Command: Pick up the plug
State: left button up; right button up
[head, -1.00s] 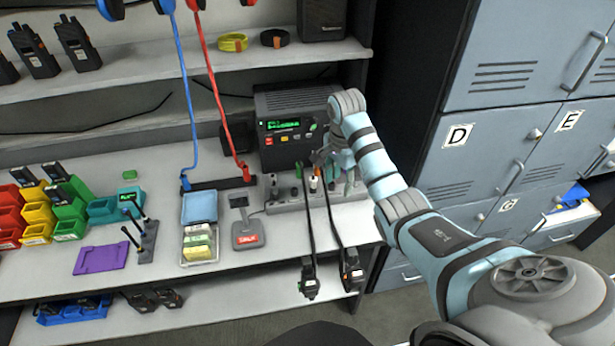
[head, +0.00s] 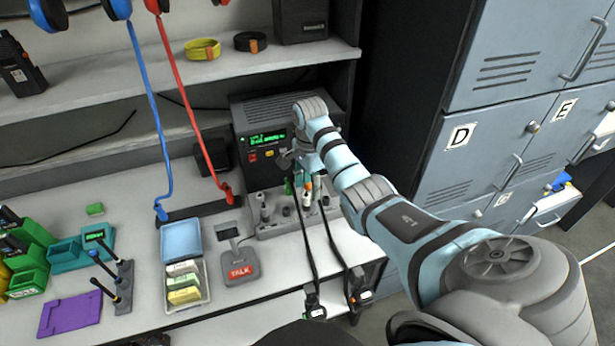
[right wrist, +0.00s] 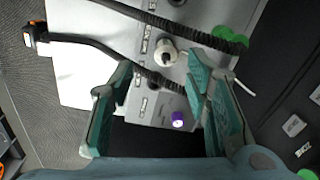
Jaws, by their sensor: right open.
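A small purple-topped part (right wrist: 178,119) is on the strip between my fingers in that view. My right gripper (head: 302,187) points down over the strip; in its wrist view the teal fingers of the gripper (right wrist: 160,72) are spread wide with nothing held. Which plug is meant I cannot tell. My left gripper is out of view.
A black radio unit (head: 285,118) with a green display stands behind the strip. Grey lockers (head: 510,150) stand right.

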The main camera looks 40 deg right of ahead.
aim_at(307, 195)
jog(key=f, duration=0.3)
jog(key=w+f+b, duration=0.1)
jog(key=f, duration=0.1)
jog(key=shift+a+f, duration=0.15)
jog(key=shift+a, duration=0.1)
jog(key=shift+f, duration=0.15)
jog(key=shift+s, duration=0.2)
jog(key=shift+c, duration=0.4)
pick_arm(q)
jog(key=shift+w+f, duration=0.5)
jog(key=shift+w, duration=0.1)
pick_arm(e)
jog(key=shift+r, duration=0.2)
grip_shut()
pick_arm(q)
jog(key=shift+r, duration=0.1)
